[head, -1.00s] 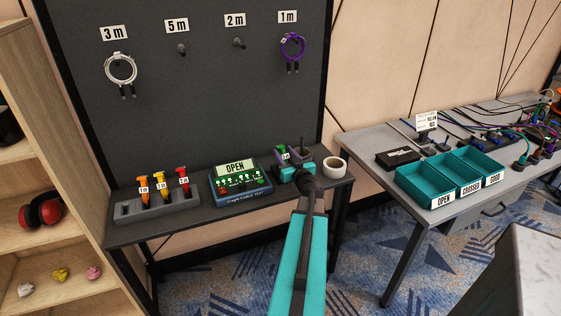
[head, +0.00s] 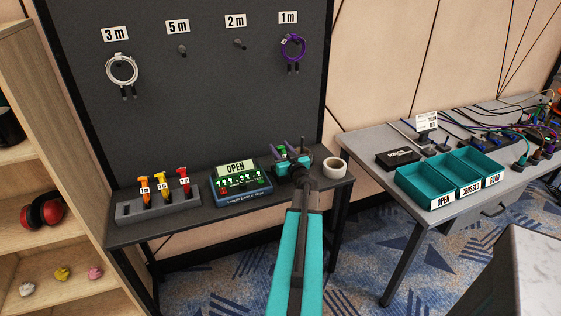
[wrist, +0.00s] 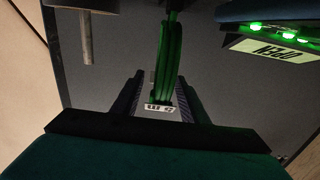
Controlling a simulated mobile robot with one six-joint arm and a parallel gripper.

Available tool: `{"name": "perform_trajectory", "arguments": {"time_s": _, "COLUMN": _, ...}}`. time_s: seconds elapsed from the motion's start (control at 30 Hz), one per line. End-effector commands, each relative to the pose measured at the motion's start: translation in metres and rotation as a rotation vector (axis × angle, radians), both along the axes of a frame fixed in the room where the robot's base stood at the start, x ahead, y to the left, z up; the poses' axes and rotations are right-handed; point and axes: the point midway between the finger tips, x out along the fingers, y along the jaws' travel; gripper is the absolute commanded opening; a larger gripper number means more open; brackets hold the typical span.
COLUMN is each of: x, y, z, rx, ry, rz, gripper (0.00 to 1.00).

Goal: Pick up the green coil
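The green coil (wrist: 171,60) stands upright in the wrist view, with a white tag reading 5 m at its near end. My gripper (wrist: 160,82) is open, with one dark finger on each side of the coil's near end. The right finger looks very close to the coil; I cannot tell if it touches. In the head view, my gripper (head: 291,155) is over the right part of the narrow dark bench, and it hides most of the coil (head: 281,150).
A cable tester (head: 238,177) reading OPEN stands left of my gripper. A white tape roll (head: 334,167) is close on the right. An upright post (wrist: 86,40) shows in the wrist view. Teal bins (head: 425,186) stand on the right table.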

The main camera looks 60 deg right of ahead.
Motion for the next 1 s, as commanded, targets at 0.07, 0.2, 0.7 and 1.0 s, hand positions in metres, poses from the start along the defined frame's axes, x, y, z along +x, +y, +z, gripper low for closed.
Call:
{"name": "perform_trajectory", "arguments": {"time_s": 0.07, "x": 0.007, "y": -0.006, "z": 0.000, "rx": 0.000, "ry": 0.000, "rz": 0.000, "gripper": 0.40}}
{"name": "perform_trajectory", "arguments": {"time_s": 0.2, "x": 0.014, "y": -0.011, "z": 0.000, "rx": 0.001, "ry": -0.001, "rz": -0.001, "gripper": 0.40}}
{"name": "perform_trajectory", "arguments": {"time_s": 0.7, "x": 0.016, "y": -0.013, "z": 0.000, "rx": 0.001, "ry": -0.001, "rz": -0.002, "gripper": 0.40}}
{"name": "perform_trajectory", "arguments": {"time_s": 1.0, "x": 0.015, "y": -0.013, "z": 0.000, "rx": 0.001, "ry": -0.001, "rz": -0.002, "gripper": 0.20}}
